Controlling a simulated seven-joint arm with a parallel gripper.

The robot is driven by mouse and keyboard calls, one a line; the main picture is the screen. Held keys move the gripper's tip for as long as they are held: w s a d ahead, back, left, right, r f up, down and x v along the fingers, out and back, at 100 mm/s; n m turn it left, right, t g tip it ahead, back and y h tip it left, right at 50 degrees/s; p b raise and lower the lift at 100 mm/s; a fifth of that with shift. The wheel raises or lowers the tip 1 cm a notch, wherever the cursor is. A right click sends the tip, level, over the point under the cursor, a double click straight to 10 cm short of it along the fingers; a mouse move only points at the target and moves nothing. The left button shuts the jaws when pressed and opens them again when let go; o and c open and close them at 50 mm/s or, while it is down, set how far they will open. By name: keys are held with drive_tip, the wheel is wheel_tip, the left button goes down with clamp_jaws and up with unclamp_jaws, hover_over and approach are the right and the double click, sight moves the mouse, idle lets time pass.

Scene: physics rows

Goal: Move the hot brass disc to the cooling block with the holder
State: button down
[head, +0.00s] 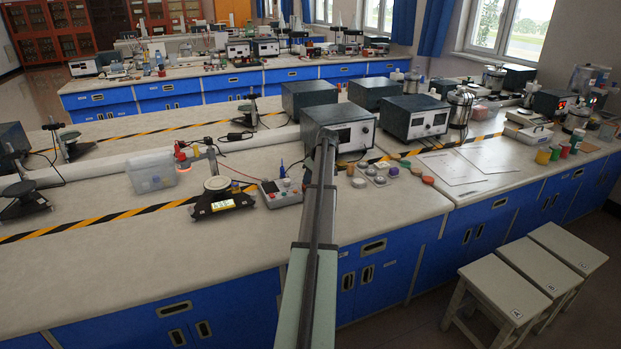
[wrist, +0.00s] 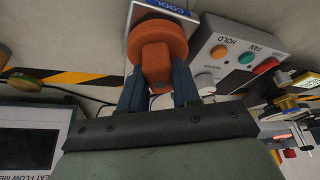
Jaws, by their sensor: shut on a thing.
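In the wrist view, my gripper (wrist: 158,82) is shut on an orange-brown grip, apparently the holder (wrist: 157,62). The holder has a narrow body between the two dark blue fingers and a wider round part beyond them. This round part overlaps a pale plate with a blue COOL label (wrist: 170,6), apparently the cooling block. I cannot tell whether they touch. No brass disc can be made out in the wrist view; the holder may hide it. In the head view my arm reaches over the bench and hides the gripper.
A control box (wrist: 235,50) marked HOLD and FAN, with green and orange buttons, lies close right of the holder. It also shows in the head view (head: 282,192). A black stand with a pale round top (head: 217,184) is left of it. Grey instruments (head: 338,125) stand behind.

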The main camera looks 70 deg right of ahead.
idle(0.8)
drive_tip(key=shift+r, duration=3.45)
